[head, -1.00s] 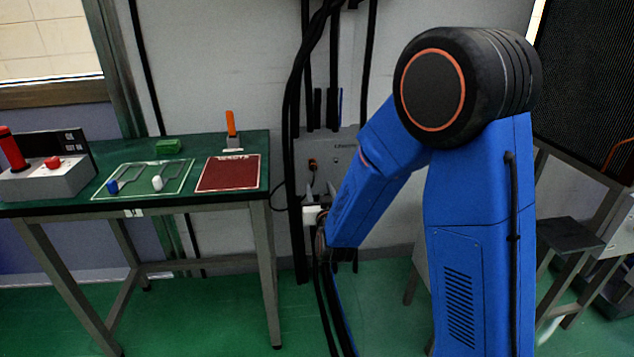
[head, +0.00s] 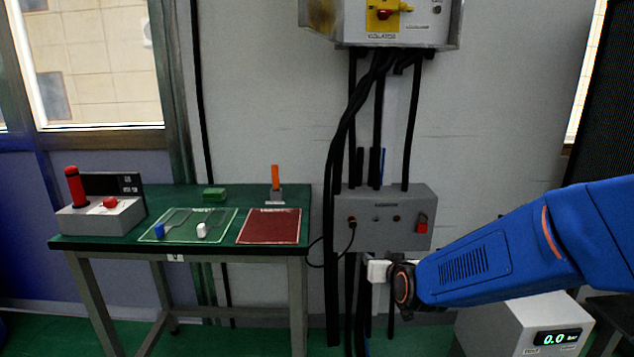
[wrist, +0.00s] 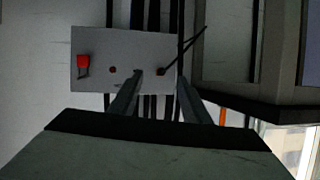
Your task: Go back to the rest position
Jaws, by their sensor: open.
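My gripper (wrist: 160,92) shows in the wrist view as two grey fingers held apart, with nothing between them. They point toward a grey wall box (wrist: 100,55), which appears upside down there. In the head view my blue arm reaches in from the right, and its dark wrist end with a white block is in front of the wall below the grey box (head: 378,215). The fingertips cannot be made out in the head view. The gap between fingers and box cannot be told.
A green-topped table (head: 200,250) at left carries a red-lever control box (head: 100,215), a dark red mat (head: 269,227) and an orange-handled item (head: 275,180). A white unit reading 0.0 bar (head: 535,325) stands below my arm. Black cables run down the wall.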

